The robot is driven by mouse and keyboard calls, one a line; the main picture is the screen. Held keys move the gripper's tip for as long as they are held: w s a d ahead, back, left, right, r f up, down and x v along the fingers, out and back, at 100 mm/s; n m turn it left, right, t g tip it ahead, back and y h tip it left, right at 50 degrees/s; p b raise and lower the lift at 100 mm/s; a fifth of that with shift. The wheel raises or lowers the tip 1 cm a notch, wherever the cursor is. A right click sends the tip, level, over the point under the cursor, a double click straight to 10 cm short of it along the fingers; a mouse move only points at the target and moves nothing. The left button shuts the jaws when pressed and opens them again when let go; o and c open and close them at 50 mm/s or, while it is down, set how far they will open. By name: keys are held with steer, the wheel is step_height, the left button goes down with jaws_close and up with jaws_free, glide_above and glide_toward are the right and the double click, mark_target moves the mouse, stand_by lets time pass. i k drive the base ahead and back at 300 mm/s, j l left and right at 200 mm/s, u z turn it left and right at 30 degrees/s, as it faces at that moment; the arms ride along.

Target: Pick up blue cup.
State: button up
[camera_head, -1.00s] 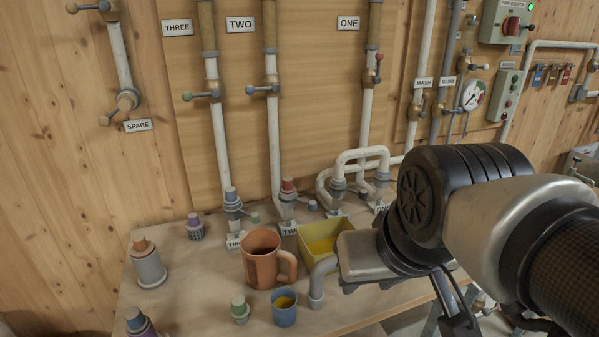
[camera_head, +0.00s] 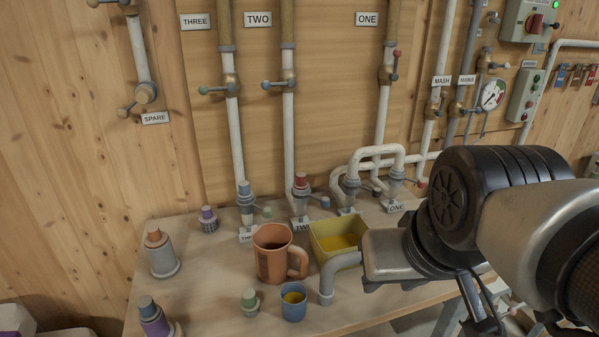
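The blue cup (camera_head: 293,304) stands upright near the front edge of the wooden table, with something yellow inside it. An orange mug (camera_head: 272,257) stands just behind it, its handle to the right. My gripper (camera_head: 475,318) hangs low at the right, beyond the table's front edge and well to the right of the cup. Only part of it shows, dark and partly cut off by the bottom of the picture. I cannot tell whether its fingers are open or shut. Nothing is seen in it.
A grey bent pipe (camera_head: 328,285) stands right of the cup, and a small green-topped fitting (camera_head: 250,300) stands left. A yellow bin (camera_head: 325,243) is behind. Capped fittings (camera_head: 160,254) stand at the left. Pipes and valves line the wooden wall.

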mark_target(293, 295)
steer(key=k+u, duration=0.15)
steer(key=u, duration=0.2)
steer(key=k+u, duration=0.2)
steer(key=u, duration=0.15)
steer(key=k+u, duration=0.15)
steer(key=u, duration=0.2)
